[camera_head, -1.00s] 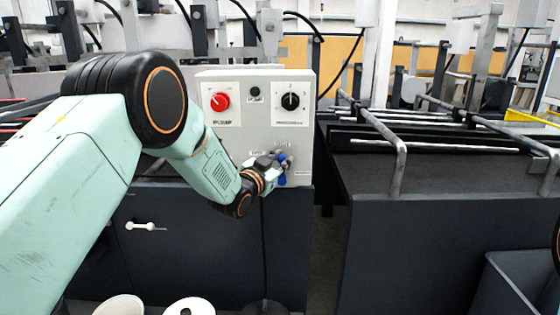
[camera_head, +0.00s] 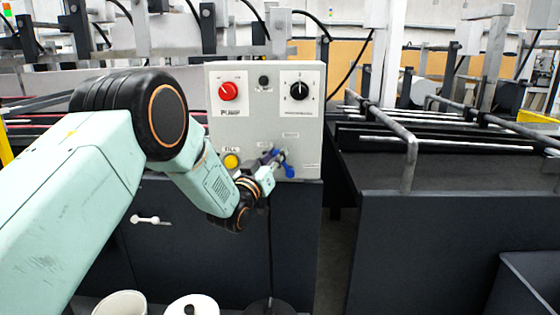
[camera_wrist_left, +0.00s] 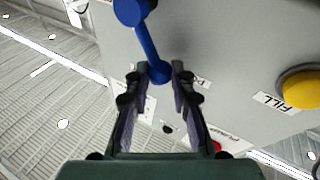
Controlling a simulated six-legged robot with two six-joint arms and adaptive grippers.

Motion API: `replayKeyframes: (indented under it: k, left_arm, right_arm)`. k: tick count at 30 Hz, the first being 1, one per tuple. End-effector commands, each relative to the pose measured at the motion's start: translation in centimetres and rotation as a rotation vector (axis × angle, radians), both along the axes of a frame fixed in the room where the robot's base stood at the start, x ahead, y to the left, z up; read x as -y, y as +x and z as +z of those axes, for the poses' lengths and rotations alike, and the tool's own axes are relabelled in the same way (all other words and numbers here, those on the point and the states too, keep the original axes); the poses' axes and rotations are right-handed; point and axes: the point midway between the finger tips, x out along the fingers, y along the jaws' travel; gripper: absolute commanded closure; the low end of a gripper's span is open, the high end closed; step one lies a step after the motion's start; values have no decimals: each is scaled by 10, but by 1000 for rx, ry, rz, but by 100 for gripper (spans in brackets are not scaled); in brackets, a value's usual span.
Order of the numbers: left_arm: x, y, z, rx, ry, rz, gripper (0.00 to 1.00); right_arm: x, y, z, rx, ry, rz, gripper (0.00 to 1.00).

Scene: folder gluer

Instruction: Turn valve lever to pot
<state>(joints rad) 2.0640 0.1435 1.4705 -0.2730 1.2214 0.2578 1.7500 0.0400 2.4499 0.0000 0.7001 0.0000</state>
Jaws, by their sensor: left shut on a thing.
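The blue valve lever (camera_head: 288,168) is on the lower right of the light grey control box (camera_head: 260,120). In the left wrist view the blue lever (camera_wrist_left: 148,45) runs slanted from a round blue end at the top to a rounded end between my fingertips. My left gripper (camera_head: 272,160) is at the lever, shut on that lower end, with a dark finger on each side (camera_wrist_left: 155,85). Small labels around the lever are too small to read in the head view. The gripper partly hides the lever there. My right gripper is out of view.
The box carries a red knob (camera_head: 228,91), a black selector knob (camera_head: 299,90) and a yellow button (camera_head: 231,161) labelled FILL, close to my left wrist. A dark machine bed with metal rails (camera_head: 410,155) stands to the right. White round containers (camera_head: 121,304) stand below.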

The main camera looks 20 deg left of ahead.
Motion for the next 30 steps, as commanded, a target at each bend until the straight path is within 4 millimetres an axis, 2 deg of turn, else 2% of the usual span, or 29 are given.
replayKeyframes:
  k: [1,12,30]
  left_arm:
    - [-1,-1,-7,4,-31,-1,100]
    - [-9,-3,-13,54,-202,-2,100]
    - [-11,-4,-14,62,-239,-1,100]
  right_arm:
    - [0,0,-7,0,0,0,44]
    - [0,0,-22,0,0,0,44]
    - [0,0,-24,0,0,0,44]
